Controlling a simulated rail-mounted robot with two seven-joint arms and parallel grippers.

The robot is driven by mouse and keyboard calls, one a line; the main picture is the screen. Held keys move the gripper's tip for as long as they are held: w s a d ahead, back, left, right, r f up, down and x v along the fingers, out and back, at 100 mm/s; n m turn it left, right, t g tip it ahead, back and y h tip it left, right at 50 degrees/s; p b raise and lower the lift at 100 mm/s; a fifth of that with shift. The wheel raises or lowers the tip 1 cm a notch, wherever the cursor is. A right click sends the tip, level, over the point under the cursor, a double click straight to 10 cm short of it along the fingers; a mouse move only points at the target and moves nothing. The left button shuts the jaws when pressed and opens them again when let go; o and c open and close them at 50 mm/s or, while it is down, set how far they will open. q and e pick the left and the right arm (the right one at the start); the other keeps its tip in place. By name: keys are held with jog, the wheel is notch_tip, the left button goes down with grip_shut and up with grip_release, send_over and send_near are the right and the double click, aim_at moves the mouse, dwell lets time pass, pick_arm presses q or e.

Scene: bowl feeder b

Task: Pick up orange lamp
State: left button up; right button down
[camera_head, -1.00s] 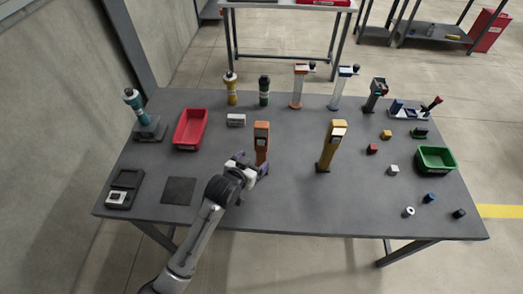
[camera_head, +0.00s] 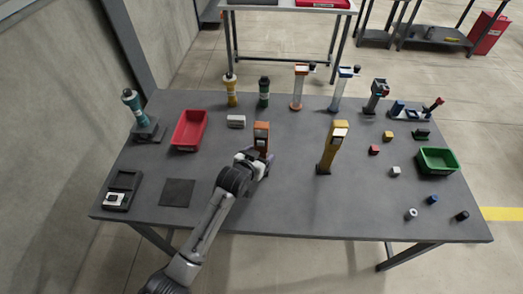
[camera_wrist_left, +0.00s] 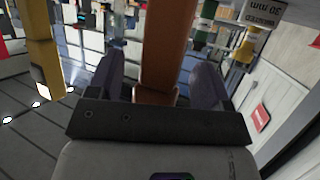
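The orange lamp (camera_head: 261,134) stands upright near the middle of the table in the head view; its lower part is hidden by my left gripper (camera_head: 259,163). In the left wrist view, the lamp's orange body (camera_wrist_left: 168,45) runs between the two purple fingers of my left gripper (camera_wrist_left: 160,85). My right gripper is in neither view.
A similar yellow lamp (camera_head: 331,148) stands to the right. A white-grey block (camera_head: 236,121) and a red bin (camera_head: 189,130) lie to the left. Several small blocks and a green bin (camera_head: 437,161) are at the right. The table's front middle is clear.

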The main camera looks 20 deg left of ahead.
aim_at(259, 148)
pick_arm(q)
jog(key=c, duration=0.9)
jog(key=shift+c, duration=0.2)
jog(key=shift+r, duration=0.1)
notch_tip(259, 148, up, 4)
jog(key=shift+r+p, duration=0.1)
jog(key=shift+p, duration=0.55)
jog(key=s+d+r, duration=0.2)
jog(key=d+r, duration=0.1)
jog(key=d, duration=0.2)
jog(key=s+d+r+p, duration=0.1)
jog(key=d+r, duration=0.2)
jog(key=d, duration=0.3)
jog(key=shift+s+r, duration=0.35)
jog(key=shift+p, duration=0.35)
